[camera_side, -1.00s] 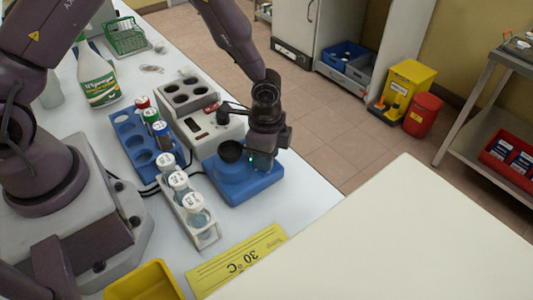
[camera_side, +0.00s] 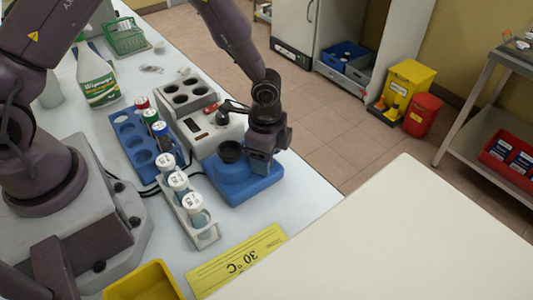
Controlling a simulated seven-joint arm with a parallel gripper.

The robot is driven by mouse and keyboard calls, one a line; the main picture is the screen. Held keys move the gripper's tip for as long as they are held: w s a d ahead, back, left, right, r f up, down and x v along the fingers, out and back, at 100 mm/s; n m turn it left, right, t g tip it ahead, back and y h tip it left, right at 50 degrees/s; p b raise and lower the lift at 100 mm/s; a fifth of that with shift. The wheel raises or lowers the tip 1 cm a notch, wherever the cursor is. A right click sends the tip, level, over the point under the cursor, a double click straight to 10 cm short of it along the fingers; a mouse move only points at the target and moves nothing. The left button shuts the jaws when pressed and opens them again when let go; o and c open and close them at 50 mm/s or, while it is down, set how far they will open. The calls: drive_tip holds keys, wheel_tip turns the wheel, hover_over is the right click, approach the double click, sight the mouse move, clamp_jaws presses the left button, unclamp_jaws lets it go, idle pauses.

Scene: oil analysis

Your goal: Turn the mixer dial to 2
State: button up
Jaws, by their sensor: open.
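The mixer is a blue squat device (camera_side: 235,187) with a black round cup (camera_side: 230,152) on top, on the white bench near its right edge. Its dial is not visible; my gripper covers that side of the body. My gripper (camera_side: 260,168) points down at the right rear part of the blue mixer, open, with its fingertips close to or against the body. I cannot tell whether the fingers are around the dial, and nothing is seen held in them.
Left of the mixer are a white rack (camera_side: 196,226) with several capped vials and a blue rack (camera_side: 130,142) with coloured-cap vials. Behind stands a grey-white heater block (camera_side: 214,135). A yellow 30 °C label (camera_side: 235,262) lies in front. A white surface (camera_side: 400,240) fills the right foreground.

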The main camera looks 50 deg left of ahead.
wheel_tip(320, 180, up, 13)
idle(0.5)
drive_tip(key=s+a+r+n+t, duration=0.2)
drive_tip(key=s+a+r+n, duration=0.2)
drive_tip(key=s+r+n, duration=0.2)
drive_tip(key=s+a+r+n+t, duration=0.3)
drive_tip(key=s+r+n, duration=0.3)
drive_tip(key=s+r, duration=0.5)
drive_tip(key=shift+s+a+r+t, duration=0.3)
drive_tip(key=shift+a, duration=0.3)
